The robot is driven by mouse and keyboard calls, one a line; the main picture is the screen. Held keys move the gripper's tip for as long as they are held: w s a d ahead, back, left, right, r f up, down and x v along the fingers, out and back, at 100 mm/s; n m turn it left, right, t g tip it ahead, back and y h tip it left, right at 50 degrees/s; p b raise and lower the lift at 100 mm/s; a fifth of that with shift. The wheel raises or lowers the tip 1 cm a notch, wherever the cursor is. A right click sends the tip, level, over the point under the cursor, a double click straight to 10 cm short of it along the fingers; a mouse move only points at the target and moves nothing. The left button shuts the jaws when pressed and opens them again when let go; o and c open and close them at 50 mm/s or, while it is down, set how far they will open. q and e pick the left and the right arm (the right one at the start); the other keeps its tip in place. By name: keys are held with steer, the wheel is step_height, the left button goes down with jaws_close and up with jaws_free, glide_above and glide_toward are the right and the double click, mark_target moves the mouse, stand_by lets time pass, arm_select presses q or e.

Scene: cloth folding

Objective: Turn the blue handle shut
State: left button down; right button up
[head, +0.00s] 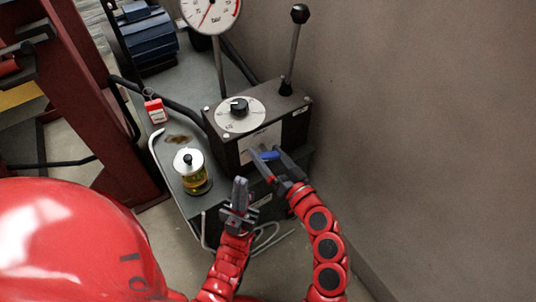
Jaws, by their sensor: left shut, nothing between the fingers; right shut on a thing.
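The blue handle (270,155) is on the front of a dark control box (222,152). My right gripper (268,160) is at the box front, shut on the blue handle, and its fingers hide part of it. My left gripper (239,186) is shut and empty, lower and to the left of the right one, apart from the box. The handle's exact angle is hard to tell.
On the box are a black knob on a white dial (240,113) and a tall lever (294,45). A gauge (211,14) stands behind. A glass jar with a metal lid (191,172) and a red-and-white tag (155,109) are to the left. A wall (420,130) bounds the right.

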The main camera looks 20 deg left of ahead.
steer(key=m, duration=0.2)
steer(key=m+p, duration=0.1)
steer(key=m, duration=0.2)
steer(key=shift+w+d+r+m, duration=0.1)
steer(key=shift+w+d+m, duration=0.1)
steer(key=shift+m, duration=0.1)
steer(key=m+p, duration=0.2)
steer(key=m, duration=0.3)
steer(key=shift+w+m+p, duration=0.1)
steer(key=shift+m+p, duration=0.25)
steer(key=shift+m, duration=0.65)
steer(key=shift+f, duration=0.2)
steer(key=o, duration=1.1)
steer(key=shift+c, duration=0.2)
